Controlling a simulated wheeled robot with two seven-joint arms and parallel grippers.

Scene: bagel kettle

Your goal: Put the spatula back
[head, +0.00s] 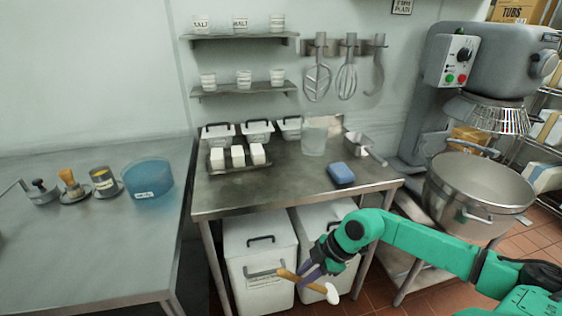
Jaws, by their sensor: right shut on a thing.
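My right gripper (307,274) is shut on the spatula (331,292) in the lower middle of the head view. The spatula has a brown handle that sticks out to the left of the fingers and a white end at the lower right. The fingers cover part of the handle. The spatula is held in front of the white bins, lower in the picture than the steel table top. My left gripper is not in view.
The steel table (290,192) holds a blue sponge (341,175), a clear pitcher (313,140) and white blocks on a tray (242,166). White lidded bins (258,238) stand under it. A left counter (90,250) holds a blue tub (148,180). A mixer bowl (478,192) stands right.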

